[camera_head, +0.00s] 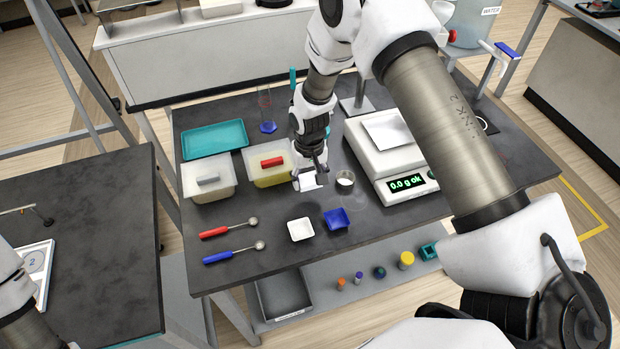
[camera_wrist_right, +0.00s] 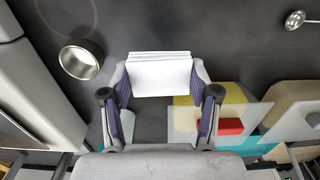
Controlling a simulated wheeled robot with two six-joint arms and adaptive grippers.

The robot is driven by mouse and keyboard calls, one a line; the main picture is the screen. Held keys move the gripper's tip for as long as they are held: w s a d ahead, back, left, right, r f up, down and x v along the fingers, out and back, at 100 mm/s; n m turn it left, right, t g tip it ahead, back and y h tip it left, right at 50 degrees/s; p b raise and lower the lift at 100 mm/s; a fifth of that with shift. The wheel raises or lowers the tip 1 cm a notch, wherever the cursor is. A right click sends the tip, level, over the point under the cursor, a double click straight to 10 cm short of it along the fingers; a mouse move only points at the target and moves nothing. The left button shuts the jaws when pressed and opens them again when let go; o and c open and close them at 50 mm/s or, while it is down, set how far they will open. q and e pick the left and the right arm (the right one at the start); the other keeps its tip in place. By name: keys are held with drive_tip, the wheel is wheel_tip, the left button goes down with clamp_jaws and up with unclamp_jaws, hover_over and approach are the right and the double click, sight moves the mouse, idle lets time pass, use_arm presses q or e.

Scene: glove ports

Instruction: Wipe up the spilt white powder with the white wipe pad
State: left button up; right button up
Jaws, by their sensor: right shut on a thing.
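My right gripper (camera_head: 311,171) is over the middle of the dark table and shut on the white wipe pad (camera_head: 307,183). In the right wrist view the pad (camera_wrist_right: 160,77) is a stack of white layers between the two fingers. The pad is close above or on the tabletop; I cannot tell whether it touches. A faint pale haze (camera_head: 362,197) lies on the table beside the small metal cup (camera_head: 345,181); I cannot tell if it is the spilt white powder. The cup stands just right of the gripper. My left gripper is out of view.
A balance (camera_head: 385,150) stands right of the cup. Two lidded tubs (camera_head: 208,192) and a teal tray (camera_head: 214,139) are to the left. A white dish (camera_head: 300,230), a blue dish (camera_head: 337,219) and two spoons (camera_head: 228,231) lie in front. A blue-based cylinder (camera_head: 267,127) stands behind.

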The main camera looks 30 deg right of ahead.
drive_tip(key=shift+d+r+p, duration=0.15)
drive_tip(key=shift+r+p, duration=0.3)
drive_tip(key=shift+r, duration=0.35)
drive_tip(key=shift+r+p, duration=0.5)
drive_tip(key=shift+r, duration=0.35)
drive_tip(key=shift+f, duration=0.1)
